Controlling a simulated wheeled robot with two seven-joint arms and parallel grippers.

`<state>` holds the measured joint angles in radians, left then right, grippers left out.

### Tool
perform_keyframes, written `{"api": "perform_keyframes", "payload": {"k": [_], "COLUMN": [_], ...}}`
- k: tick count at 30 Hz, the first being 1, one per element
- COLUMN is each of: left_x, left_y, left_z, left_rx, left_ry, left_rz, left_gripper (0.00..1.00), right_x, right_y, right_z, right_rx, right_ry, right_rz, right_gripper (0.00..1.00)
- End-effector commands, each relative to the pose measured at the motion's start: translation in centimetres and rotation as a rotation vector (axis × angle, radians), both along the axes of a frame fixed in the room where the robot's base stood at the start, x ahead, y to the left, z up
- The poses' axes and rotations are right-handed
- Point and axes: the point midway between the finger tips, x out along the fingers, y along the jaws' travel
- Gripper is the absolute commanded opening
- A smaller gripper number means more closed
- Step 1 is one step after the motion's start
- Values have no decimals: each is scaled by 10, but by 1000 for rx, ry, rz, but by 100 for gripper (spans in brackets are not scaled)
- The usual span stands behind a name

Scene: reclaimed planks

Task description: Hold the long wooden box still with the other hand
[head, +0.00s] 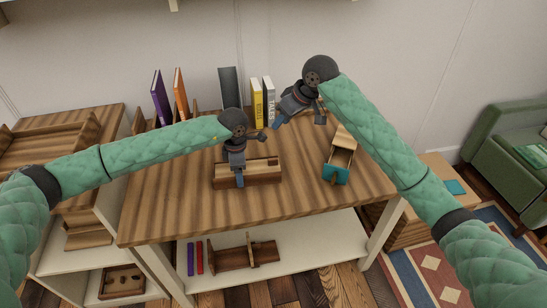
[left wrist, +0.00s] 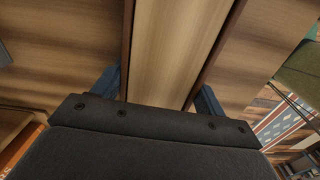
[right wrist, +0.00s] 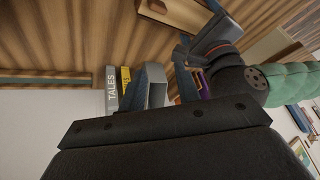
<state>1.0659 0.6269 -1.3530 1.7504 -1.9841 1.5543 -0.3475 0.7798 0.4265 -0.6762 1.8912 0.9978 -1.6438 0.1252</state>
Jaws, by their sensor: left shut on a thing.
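The long wooden box (head: 262,176) is a shallow open tray on the wooden tabletop. My left gripper (head: 239,179) comes down over its middle and is shut on it. In the left wrist view, the blue fingers (left wrist: 160,92) sit at either side of the box (left wrist: 180,45), seen along its pale floor and dark walls. My right gripper (head: 293,119) is raised near the back of the table, apart from the box. Its fingers (right wrist: 166,82) look parted, with nothing held.
A small wooden box (head: 342,155) with a teal front stands to the right. Books, one of them yellow (head: 257,103), a purple book (head: 160,97) and a grey upright piece (head: 229,88) line the back. The table's front strip (head: 230,218) is clear.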

Motion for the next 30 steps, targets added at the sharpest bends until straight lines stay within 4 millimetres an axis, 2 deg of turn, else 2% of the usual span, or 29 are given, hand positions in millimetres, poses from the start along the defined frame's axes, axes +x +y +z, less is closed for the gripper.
{"api": "perform_keyframes", "payload": {"k": [8,30], "left_x": [0,0], "left_y": [0,0], "left_z": [0,0], "left_rx": [0,0], "left_ry": [0,0], "left_rz": [0,0], "left_gripper": [44,44], "right_x": [6,4], "right_y": [-2,-15], "right_z": [-3,-26], "right_rx": [60,136], "right_ry": [207,798], "right_rz": [-275,-1255], "right_gripper": [33,33]}}
